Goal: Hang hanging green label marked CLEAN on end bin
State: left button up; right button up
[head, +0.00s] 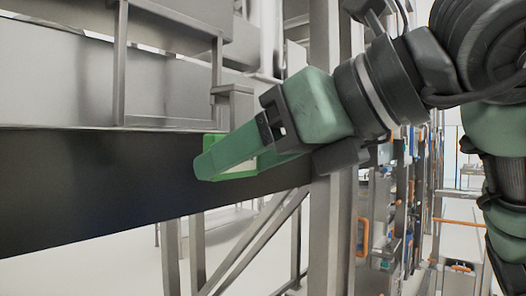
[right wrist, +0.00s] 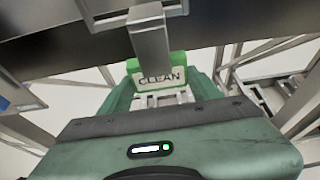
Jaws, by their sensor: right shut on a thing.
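The green label (right wrist: 158,73) reads CLEAN on a white panel in the right wrist view, upright and facing me. In the head view only a green edge and a bit of white of the label (head: 214,142) show behind my finger. My right gripper (head: 232,162) is shut on the label, its green fingers at either side of it. A grey steel bin (head: 60,88) fills the upper left. A steel bracket (right wrist: 150,38) juts just above and in front of the label; whether they touch, I cannot tell. My left gripper is out of view.
A dark horizontal beam (head: 90,185) runs below the bin, close behind my right gripper. A steel upright (head: 328,230) stands just right of it, with diagonal braces (head: 250,245) below. Racks with blue and orange parts stand at the back right.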

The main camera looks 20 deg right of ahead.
jog(key=r+p+x, duration=0.1)
jog(key=x, duration=0.7)
jog(key=shift+w+a+r+p, duration=0.3)
jog(key=shift+w+a+p, duration=0.05)
jog(key=shift+w, duration=0.1)
dwell(0.5)
jog(key=o, duration=1.3)
jog(key=shift+c, duration=0.2)
